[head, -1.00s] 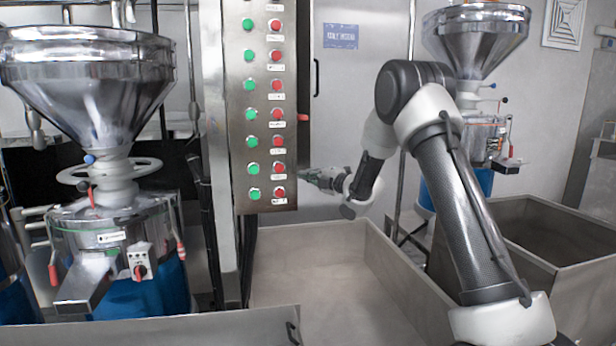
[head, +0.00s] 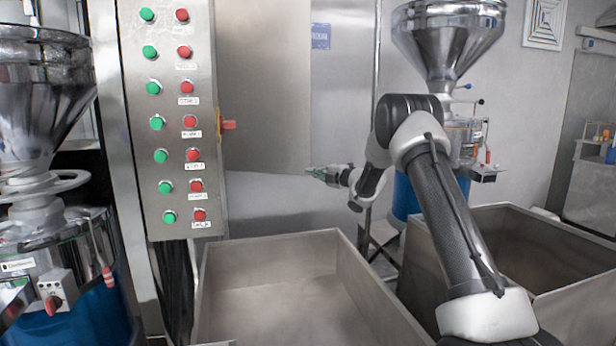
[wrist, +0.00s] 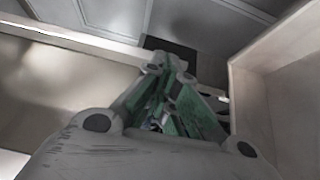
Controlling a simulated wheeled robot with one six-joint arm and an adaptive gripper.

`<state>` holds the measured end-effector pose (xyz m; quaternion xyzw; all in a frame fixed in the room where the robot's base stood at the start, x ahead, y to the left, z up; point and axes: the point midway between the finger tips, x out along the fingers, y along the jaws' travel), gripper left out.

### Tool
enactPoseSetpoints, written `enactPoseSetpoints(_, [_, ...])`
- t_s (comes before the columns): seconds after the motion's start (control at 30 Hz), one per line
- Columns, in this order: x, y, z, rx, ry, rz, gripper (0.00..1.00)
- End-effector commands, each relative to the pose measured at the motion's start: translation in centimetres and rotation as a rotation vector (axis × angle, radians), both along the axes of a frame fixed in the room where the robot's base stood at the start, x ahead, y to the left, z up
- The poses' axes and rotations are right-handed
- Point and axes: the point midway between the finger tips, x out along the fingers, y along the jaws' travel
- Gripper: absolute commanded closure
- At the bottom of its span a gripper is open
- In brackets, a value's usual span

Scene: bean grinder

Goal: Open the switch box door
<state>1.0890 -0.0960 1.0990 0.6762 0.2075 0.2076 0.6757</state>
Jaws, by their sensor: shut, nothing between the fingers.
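The switch box (head: 172,110) is a tall metal box with columns of green and red buttons, at the left in the head view. A red handle (head: 228,125) sticks out at its right side. A flat grey panel (head: 268,85) extends to the right behind the button face. I cannot tell for sure whether it is the box's door. My gripper (head: 312,171) is near this panel's lower right corner; contact cannot be told. In the wrist view my gripper (wrist: 172,62) has its green-sided fingers shut and empty.
An open metal bin (head: 285,240) stands below the box, and another bin (head: 525,235) is at the right. A grinder with a steel hopper (head: 447,45) stands behind my arm. Another grinder (head: 40,120) is at the left.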

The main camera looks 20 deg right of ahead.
Motion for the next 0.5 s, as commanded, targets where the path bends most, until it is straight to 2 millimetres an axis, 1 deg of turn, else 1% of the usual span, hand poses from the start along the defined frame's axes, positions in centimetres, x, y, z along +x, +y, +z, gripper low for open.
enactPoseSetpoints(0.03, [1.4,-0.9,-0.2,-0.002,-0.002,-0.001,1.0])
enactPoseSetpoints(0.2, [5.3,-2.9,-0.2,-0.002,-0.001,-0.001,1.0])
enactPoseSetpoints(0.3, [7.1,-3.6,-0.1,-0.002,-0.003,-0.001,1.0])
enactPoseSetpoints(0.5, [9.9,-4.6,-0.1,-0.002,-0.001,-0.001,1.0])
